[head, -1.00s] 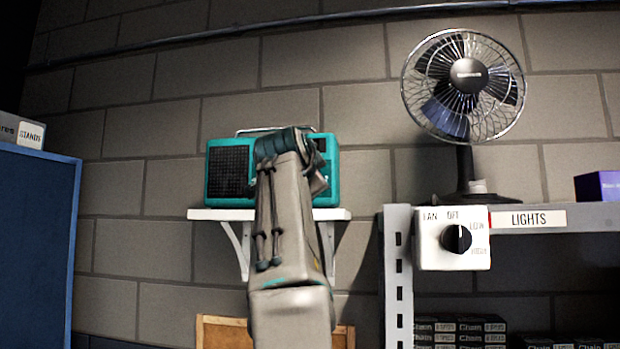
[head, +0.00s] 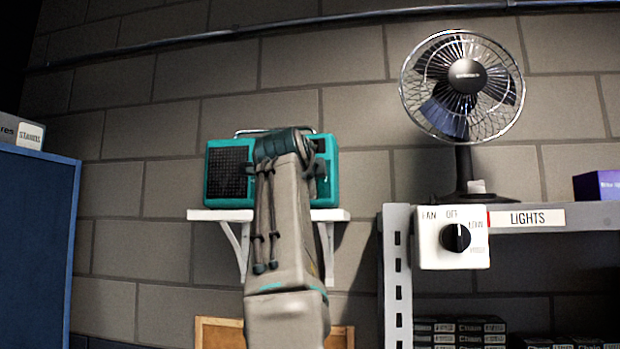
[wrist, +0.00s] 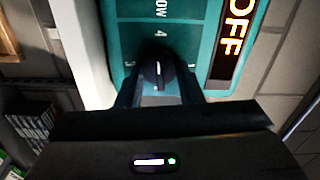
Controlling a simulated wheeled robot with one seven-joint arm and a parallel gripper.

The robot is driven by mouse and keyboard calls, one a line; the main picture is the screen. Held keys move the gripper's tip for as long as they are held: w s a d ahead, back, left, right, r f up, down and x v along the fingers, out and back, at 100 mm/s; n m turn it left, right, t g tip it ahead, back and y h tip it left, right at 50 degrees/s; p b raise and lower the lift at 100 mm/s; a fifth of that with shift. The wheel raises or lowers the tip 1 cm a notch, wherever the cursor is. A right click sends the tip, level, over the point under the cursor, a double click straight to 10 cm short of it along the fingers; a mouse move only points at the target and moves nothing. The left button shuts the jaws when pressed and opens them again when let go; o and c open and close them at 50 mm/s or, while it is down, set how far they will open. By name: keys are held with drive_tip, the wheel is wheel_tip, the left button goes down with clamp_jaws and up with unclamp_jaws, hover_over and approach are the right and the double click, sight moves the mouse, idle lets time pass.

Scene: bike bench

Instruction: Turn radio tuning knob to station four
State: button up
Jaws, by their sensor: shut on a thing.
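The teal radio (head: 229,171) stands on a small white wall shelf (head: 222,215) in the head view. My arm hides its middle and most of its right half. In the wrist view the radio's teal face (wrist: 190,22) shows a round black tuning knob (wrist: 157,75) with a white pointer line. The line runs up and down the picture, in line with a printed "4" just above the knob. My gripper (wrist: 158,88) is shut on the knob, one finger on each side. A lit display beside it reads "OFF".
A desk fan (head: 463,85) stands on a metal shelf at the right, above a white fan switch box (head: 452,240) with a black dial. A blue cabinet (head: 40,250) stands at the left. Bare block wall lies between the radio and fan.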

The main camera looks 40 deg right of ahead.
drive_tip(key=o, duration=1)
drive_tip(key=shift+c, duration=0.2)
drive_tip(key=b+v, duration=0.5)
drive_tip(key=v, duration=0.8)
drive_tip(key=shift+a, duration=0.4)
drive_tip(key=shift+s, duration=0.15)
